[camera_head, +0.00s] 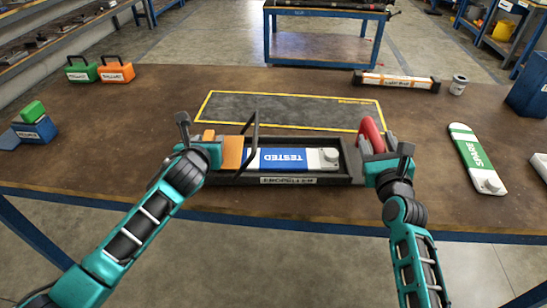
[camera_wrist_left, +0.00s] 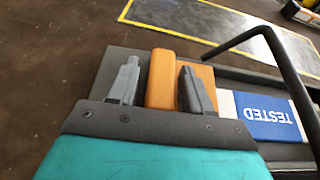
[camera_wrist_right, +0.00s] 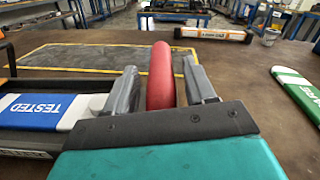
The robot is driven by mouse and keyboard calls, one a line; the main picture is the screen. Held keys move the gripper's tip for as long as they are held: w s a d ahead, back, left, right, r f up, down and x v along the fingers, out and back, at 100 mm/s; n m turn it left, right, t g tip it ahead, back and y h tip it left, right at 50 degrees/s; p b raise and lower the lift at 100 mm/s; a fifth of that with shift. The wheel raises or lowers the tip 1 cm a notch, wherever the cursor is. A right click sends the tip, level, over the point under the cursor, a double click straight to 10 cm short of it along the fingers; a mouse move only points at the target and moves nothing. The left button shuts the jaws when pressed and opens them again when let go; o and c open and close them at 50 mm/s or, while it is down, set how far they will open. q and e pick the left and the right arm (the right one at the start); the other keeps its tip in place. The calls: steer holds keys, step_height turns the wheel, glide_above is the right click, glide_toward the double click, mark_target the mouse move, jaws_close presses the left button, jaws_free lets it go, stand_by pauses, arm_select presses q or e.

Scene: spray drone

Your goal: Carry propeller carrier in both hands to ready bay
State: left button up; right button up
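The propeller carrier (camera_head: 226,179) is a dark tray with a "PROPELLER" label, resting on the bench near its front edge. A blue and white propeller marked "TESTED" (camera_head: 292,158) lies in it, and a thin dark hoop (camera_head: 254,132) rises at its left. My left gripper (camera_wrist_left: 160,75) straddles an orange grip (camera_wrist_left: 161,85) at the carrier's left end. My right gripper (camera_wrist_right: 160,70) straddles a red handle (camera_wrist_right: 161,78) at its right end. Narrow gaps show beside both grips, so both grippers look open. The yellow-outlined dark bay (camera_head: 290,108) behind the carrier is empty.
A green and white "SPARE" propeller (camera_head: 472,155) lies right of the carrier. A long labelled bar (camera_head: 396,82) and a small can (camera_head: 458,85) stand behind. Green (camera_head: 82,72) and orange (camera_head: 116,72) cases are at back left, a blue box (camera_head: 36,131) at left.

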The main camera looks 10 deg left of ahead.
arm_select(q)
jaws_close()
arm_select(e)
jaws_close()
